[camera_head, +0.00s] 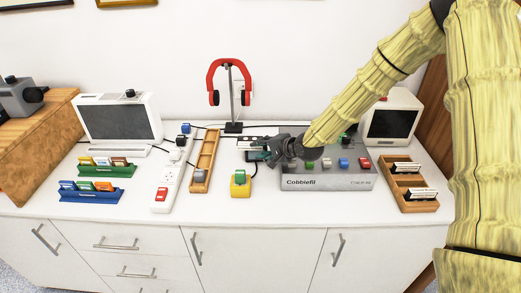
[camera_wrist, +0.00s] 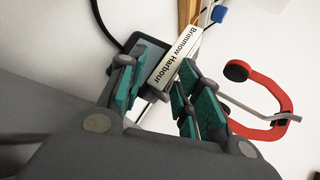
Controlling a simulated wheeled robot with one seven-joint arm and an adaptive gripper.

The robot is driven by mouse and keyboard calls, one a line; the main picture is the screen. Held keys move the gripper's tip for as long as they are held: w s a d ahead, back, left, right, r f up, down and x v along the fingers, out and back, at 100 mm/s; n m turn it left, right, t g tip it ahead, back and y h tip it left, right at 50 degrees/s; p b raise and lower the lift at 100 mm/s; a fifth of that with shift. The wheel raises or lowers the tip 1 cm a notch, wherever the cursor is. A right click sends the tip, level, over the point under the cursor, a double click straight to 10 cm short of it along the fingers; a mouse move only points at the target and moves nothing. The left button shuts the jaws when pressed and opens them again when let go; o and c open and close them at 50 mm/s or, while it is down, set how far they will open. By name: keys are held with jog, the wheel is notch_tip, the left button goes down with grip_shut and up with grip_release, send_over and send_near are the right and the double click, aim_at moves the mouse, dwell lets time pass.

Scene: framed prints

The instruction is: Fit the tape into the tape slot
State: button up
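My gripper (camera_head: 260,152) is low over the table, left of the grey Cobblefil box (camera_head: 325,183). In the wrist view my gripper (camera_wrist: 158,88) has its green-padded fingers on either side of a dark tape with a white label reading "Brimnow Harbour" (camera_wrist: 180,55). The tape appears gripped near its lower end; the fingertips hide part of it. Two other white-labelled tapes, a rear one (camera_head: 407,168) and a front one (camera_head: 420,195), lie in a wooden rack (camera_head: 389,177) at the right. I cannot make out the tape slot clearly.
A red headphone (camera_head: 212,80) hangs on a stand behind my gripper. A long wooden tray (camera_head: 207,150), white power strip (camera_head: 168,182) and yellow block (camera_head: 240,190) stand to the left. A white monitor (camera_head: 392,120) is behind the box. Cables cross the table.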

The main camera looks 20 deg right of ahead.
jog(key=shift+c, duration=0.6)
grip_shut()
notch_tip(320, 180, up, 2)
jog(key=shift+r+p, duration=0.25)
jog(key=shift+p, duration=0.65)
jog(key=p+v, duration=0.2)
jog(key=v, duration=0.2)
jog(key=f+p+v, duration=0.1)
jog(key=p+v, duration=0.2)
jog(key=v, duration=0.2)
jog(key=s+f+p+v, duration=0.1)
jog(key=p+v, duration=0.1)
jog(key=v, duration=0.2)
jog(key=shift+s+d, duration=0.2)
jog(key=shift+d, duration=0.3)
jog(key=shift+s+d+p, duration=0.25)
jog(key=shift+s+p, duration=0.15)
jog(key=shift+s, duration=0.2)
